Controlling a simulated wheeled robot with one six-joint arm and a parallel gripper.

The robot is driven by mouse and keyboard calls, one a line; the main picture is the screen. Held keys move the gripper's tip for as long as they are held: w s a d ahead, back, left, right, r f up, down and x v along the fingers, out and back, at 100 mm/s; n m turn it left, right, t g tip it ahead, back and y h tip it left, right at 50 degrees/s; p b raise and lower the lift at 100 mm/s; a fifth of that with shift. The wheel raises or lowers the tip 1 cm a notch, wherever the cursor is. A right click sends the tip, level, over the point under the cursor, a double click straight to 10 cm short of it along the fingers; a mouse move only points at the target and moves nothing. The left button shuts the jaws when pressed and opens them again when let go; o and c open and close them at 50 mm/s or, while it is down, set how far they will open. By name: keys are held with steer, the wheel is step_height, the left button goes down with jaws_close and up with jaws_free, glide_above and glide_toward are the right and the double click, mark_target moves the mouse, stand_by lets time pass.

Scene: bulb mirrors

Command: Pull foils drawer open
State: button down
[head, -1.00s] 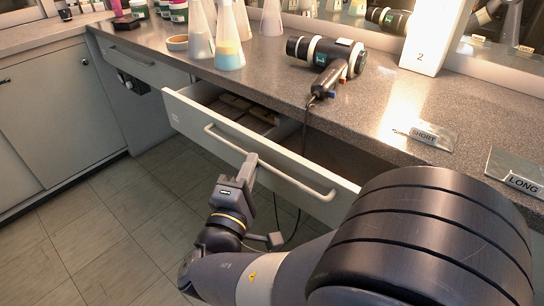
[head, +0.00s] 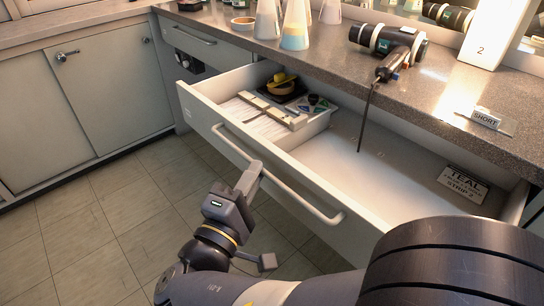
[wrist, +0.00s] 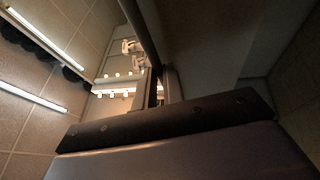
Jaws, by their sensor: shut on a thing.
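The wide drawer (head: 202,122) under the counter stands well open, its inside showing in the head view. Its long bar handle (head: 304,206) runs across the front. My gripper (head: 250,176) is shut on the handle left of its middle, coming from the front and below. Inside the drawer, a tray at the left holds pale strips (head: 250,122), a yellow and black item (head: 283,83) and small tools. A card reading TEAL (head: 463,183) lies at the right.
A hair dryer (head: 388,43) lies on the counter (head: 330,62), its cord hanging into the drawer. Several cone bottles (head: 295,30) stand behind. A closed drawer (head: 205,50) is at the left. The tiled floor (head: 90,225) is clear at lower left.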

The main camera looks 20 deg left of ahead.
steer(key=shift+f, duration=0.1)
steer(key=c, duration=1.5)
jaws_free()
steer(key=s+f+p, duration=0.2)
steer(key=s, duration=0.8)
steer(key=shift+s, duration=0.3)
steer(key=shift+w, duration=0.1)
